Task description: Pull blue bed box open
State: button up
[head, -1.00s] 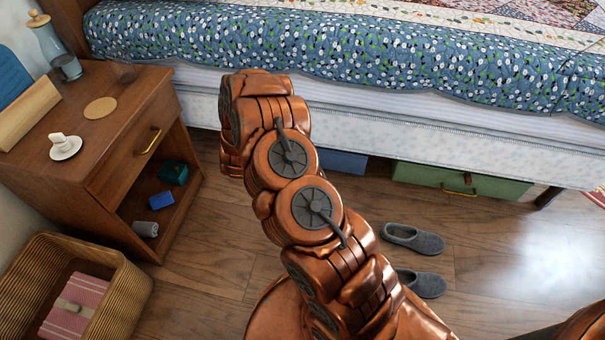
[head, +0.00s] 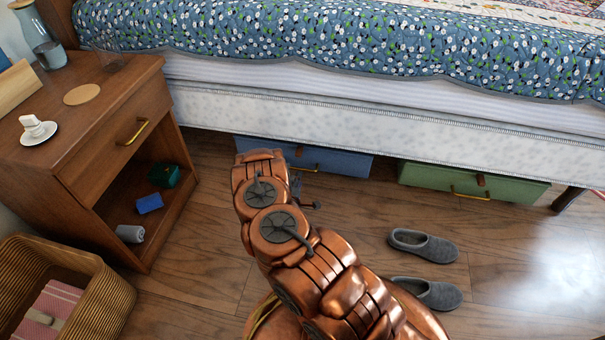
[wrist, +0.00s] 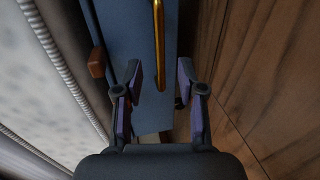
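The blue bed box (head: 340,163) lies under the bed, its front just below the mattress edge. In the wrist view the blue box (wrist: 115,20) fills the upper middle, with its gold handle (wrist: 158,45) running down the picture and a brown latch (wrist: 96,62) to the left. My gripper (wrist: 160,82) is open, one finger on each side of the lower end of the handle. Whether a finger touches the handle or box is unclear. In the head view my copper arm covers part of the box's left front, and my gripper is mostly hidden behind it.
A green box (head: 470,180) lies under the bed to the right. Two grey slippers (head: 424,245) are on the floor in front. A wooden nightstand (head: 110,150) and a wicker basket (head: 85,300) stand at the left. The floor between is clear.

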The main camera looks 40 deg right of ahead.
aim_at(303, 170)
jog(key=b+x, duration=0.3)
jog(key=x, duration=0.4)
jog(key=shift+d+f, duration=0.1)
jog(key=shift+d, duration=0.1)
jog(key=shift+w+d+b, duration=0.2)
jog(key=shift+b, duration=0.1)
grip_shut()
dwell(0.3)
